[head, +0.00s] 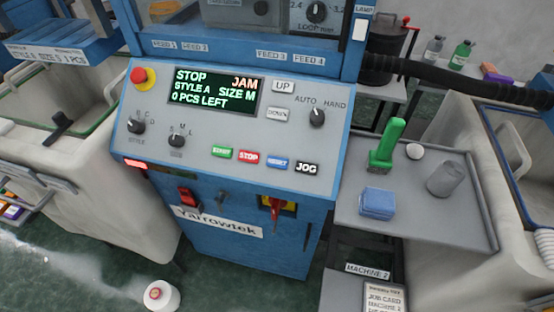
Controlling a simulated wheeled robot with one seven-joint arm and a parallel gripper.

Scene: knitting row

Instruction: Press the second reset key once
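A blue key (277,162), its small label seeming to read RESET, sits low on the sloped grey control panel (205,115) of a blue machine. It is in a row between the red STOP key (249,157) and the black JOG key (307,168), with the green START key (222,153) further left. I see only this one such key. The panel's display (216,91) reads STOP, JAM, STYLE A, SIZE M, 0 PCS LEFT. My gripper is not in view.
A red emergency button (144,77) and several knobs share the panel. A grey side table (460,205) at right holds a green tool (387,145) and a blue block (377,204). Below it, a sign (367,270) reads MACHINE 2. A white cone (161,294) stands on the floor.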

